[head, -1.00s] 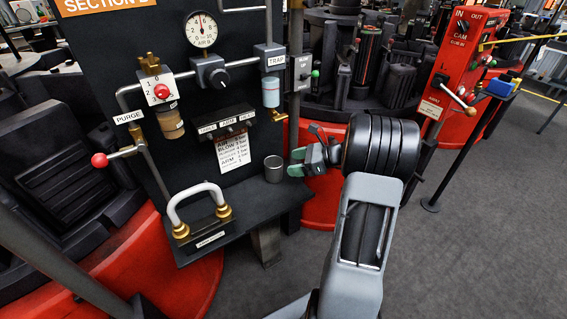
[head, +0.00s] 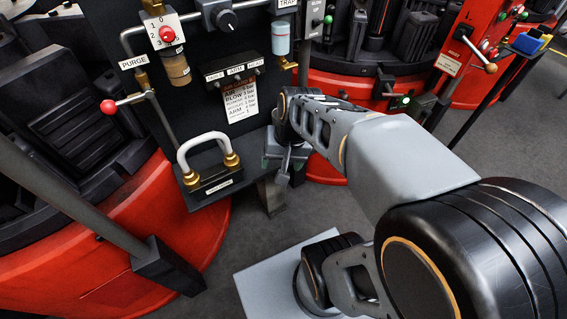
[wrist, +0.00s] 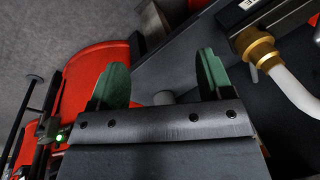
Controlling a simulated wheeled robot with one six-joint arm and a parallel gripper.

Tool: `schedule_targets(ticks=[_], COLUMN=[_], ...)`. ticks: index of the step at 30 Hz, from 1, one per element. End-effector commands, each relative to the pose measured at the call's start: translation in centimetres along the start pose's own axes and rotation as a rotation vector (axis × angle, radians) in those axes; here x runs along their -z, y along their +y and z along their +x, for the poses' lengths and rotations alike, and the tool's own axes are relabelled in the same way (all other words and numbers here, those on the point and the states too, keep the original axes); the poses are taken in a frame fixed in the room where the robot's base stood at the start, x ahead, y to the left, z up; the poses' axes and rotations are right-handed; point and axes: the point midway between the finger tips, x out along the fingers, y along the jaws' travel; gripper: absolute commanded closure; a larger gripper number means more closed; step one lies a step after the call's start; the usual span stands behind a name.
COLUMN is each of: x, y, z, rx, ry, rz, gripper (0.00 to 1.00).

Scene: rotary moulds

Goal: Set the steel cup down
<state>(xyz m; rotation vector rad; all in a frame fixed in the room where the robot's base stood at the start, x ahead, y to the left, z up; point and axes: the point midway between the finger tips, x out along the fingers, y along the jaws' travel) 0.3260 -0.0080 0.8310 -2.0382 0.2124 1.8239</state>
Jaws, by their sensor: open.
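The steel cup (wrist: 163,97) shows in the wrist view as a small grey round shape between my fingers, partly hidden by the gripper's body. My gripper (wrist: 160,72) is open, with a green-padded finger on either side of the cup and visible gaps between. The dark shelf (wrist: 180,72) lies beyond the fingers.
A hose loop with brass fittings (head: 209,150) stands on the shelf left of my gripper; its brass end (wrist: 257,47) is close on the right in the wrist view. The upright panel (head: 195,100) rises behind. A red-knobbed lever (head: 108,106) juts out at left.

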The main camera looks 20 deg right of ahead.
Motion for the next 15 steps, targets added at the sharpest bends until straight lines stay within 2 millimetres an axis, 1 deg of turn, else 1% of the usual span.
schedule_targets(ticks=[1,3,6,9,15], x=[-0.8,-1.5,-1.9,-2.0,-2.0], y=[-0.2,-0.1,0.0,0.1,0.1], z=[-0.2,-0.4,-0.6,-0.6,-0.6], rx=[-0.032,-0.074,-0.111,-0.128,-0.13], ry=[0.04,0.085,0.125,0.144,0.145], rz=[-0.112,-0.238,-0.352,-0.401,-0.406], gripper=[0.27,0.27,0.27,0.27,0.27])
